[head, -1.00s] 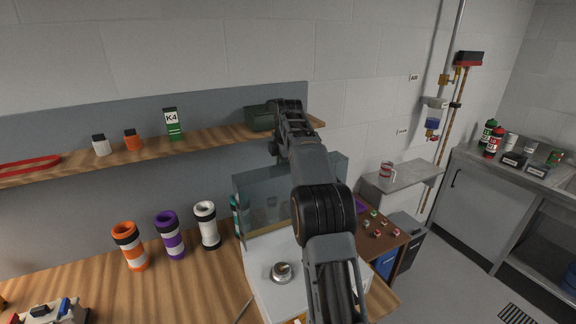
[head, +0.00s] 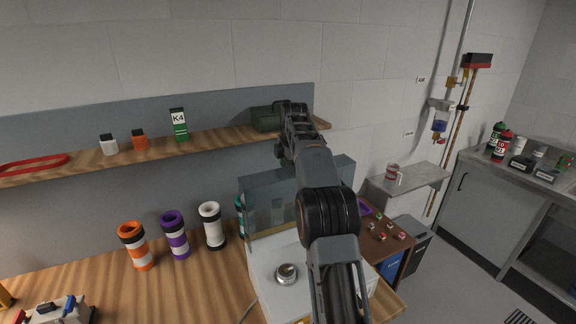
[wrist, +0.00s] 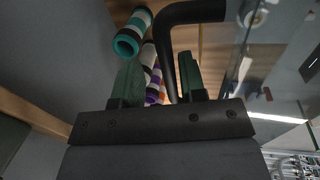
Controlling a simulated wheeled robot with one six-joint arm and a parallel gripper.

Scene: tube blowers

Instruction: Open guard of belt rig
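The belt rig's guard (head: 270,190) is a clear, upright panel over a white housing (head: 262,268) at the bench's right end. In the wrist view the clear panel (wrist: 285,60) fills the right side, with a black bent handle (wrist: 190,12) beside it. My gripper (wrist: 158,75) is open, with two dark green fingers apart. One leg of the handle runs down between the fingers, closer to the right one; I cannot tell whether they touch. In the head view my arm hides part of the guard, and the fingers are not clear.
Orange (head: 137,246), purple (head: 175,234) and white (head: 212,226) tubes stand left of the rig. A wooden shelf (head: 75,167) runs above, with a dark green box (head: 266,119) close to my wrist. A round metal knob (head: 286,274) sits on the housing.

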